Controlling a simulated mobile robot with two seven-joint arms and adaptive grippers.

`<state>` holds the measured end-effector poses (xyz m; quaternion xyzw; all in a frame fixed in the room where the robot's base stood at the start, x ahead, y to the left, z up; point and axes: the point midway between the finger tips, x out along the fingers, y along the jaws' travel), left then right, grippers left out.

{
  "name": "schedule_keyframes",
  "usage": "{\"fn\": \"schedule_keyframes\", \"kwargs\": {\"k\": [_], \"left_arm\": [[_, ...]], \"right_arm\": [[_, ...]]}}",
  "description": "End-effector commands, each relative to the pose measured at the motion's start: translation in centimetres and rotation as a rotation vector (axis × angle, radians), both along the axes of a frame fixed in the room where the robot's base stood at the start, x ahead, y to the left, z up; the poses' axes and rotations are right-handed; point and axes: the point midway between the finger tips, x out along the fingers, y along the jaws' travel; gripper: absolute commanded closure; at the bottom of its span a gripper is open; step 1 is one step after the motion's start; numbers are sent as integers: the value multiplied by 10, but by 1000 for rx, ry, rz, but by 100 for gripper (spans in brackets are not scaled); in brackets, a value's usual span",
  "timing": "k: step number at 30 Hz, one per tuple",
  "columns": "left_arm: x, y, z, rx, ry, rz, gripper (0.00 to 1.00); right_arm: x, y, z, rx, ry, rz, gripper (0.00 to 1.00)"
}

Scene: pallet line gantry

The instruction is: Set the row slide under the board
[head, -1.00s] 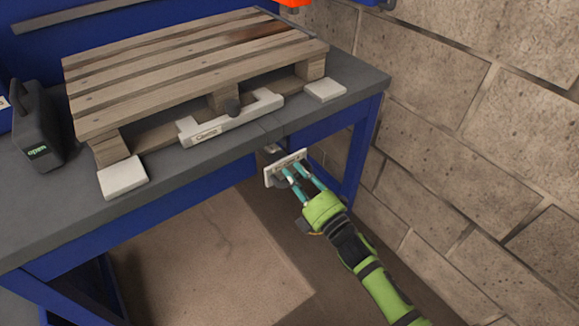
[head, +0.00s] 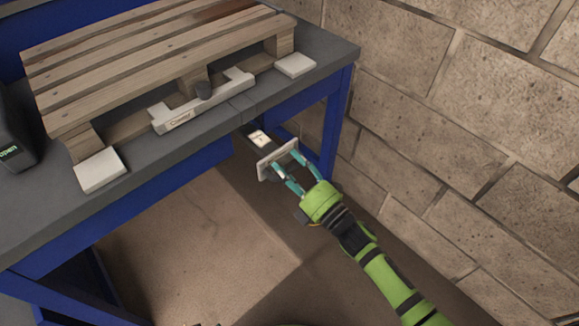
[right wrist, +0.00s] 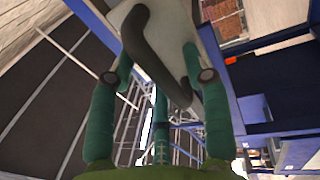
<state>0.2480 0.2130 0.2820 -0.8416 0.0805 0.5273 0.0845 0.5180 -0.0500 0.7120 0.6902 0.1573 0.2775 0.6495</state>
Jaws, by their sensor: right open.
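The row slide (head: 255,133), a dark bar with a pale label, sticks out from under the front edge of the bench. Its white front plate (head: 266,170) faces my right gripper. My right gripper (head: 285,171) is open, its fingers spread at the front plate. In the right wrist view a dark handle (right wrist: 158,48) on the white plate runs between the fingertips (right wrist: 158,76); I cannot tell whether they touch it. The wooden pallet (head: 150,60) lies on the bench with its slatted boards on top. My left gripper is not in view.
A pale clamp bar (head: 185,115) with a dark knob lies along the pallet's front. White pads (head: 100,171) and (head: 295,65) sit at its front corners. A dark box (head: 12,135) stands at left. A block wall (head: 460,130) bounds the right side.

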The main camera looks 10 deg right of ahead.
Motion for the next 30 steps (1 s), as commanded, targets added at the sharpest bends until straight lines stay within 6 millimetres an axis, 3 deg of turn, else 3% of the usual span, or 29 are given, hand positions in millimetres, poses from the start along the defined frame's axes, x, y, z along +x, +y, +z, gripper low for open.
{"fn": "schedule_keyframes", "kwargs": {"k": [5,19,30], "left_arm": [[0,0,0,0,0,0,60],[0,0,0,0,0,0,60],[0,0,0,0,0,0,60]], "right_arm": [[-9,-7,-3,0,1,0,51],[-82,-59,-19,-1,4,-1,51],[-96,-70,-21,0,0,0,51]]}}
